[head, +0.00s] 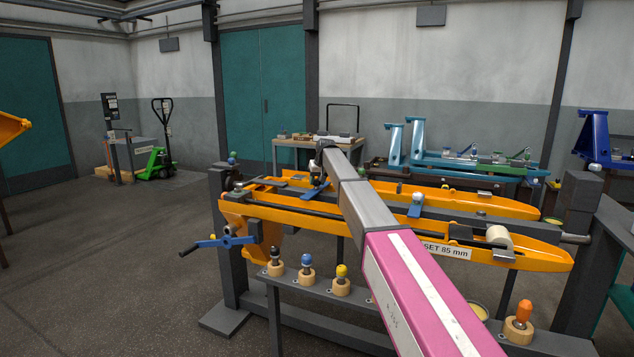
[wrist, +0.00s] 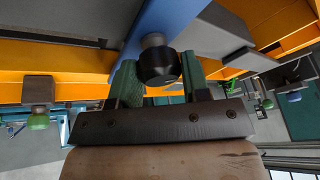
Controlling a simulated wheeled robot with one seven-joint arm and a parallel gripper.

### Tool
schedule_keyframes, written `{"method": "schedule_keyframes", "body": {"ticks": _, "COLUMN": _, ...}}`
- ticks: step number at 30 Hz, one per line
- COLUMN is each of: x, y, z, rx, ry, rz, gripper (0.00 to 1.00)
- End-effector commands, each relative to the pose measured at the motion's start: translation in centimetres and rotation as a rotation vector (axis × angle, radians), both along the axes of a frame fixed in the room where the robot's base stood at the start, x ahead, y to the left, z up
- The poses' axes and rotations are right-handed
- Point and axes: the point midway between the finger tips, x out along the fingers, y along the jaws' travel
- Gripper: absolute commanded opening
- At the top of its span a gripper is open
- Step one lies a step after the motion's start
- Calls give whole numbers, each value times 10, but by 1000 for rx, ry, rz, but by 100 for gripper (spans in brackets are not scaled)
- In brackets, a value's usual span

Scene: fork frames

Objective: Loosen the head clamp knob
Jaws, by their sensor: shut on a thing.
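In the wrist view, a round black knob (wrist: 158,68) sits on a short grey stem under a blue clamp arm (wrist: 178,18). My gripper (wrist: 160,72) has its green fingers on either side of the knob and is shut on it. In the head view, my gripper (head: 321,152) is at the far end of my arm, above a blue clamp (head: 316,190) on the orange fork frames (head: 450,198). The knob cannot be made out there.
A second blue clamp (head: 415,206) stands farther right on the frames. A blue crank handle (head: 222,242) sticks out at the left end. Several wooden-based knobs, including a yellow-topped one (head: 342,280), stand on the front rail. Open floor lies to the left.

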Motion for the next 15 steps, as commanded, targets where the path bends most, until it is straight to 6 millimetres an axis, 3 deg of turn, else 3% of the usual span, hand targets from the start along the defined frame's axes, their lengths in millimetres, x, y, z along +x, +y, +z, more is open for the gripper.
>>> {"method": "schedule_keyframes", "body": {"ticks": 15, "x": 2, "y": 0, "z": 0, "rx": 1, "ry": 2, "rz": 490, "gripper": 19}}
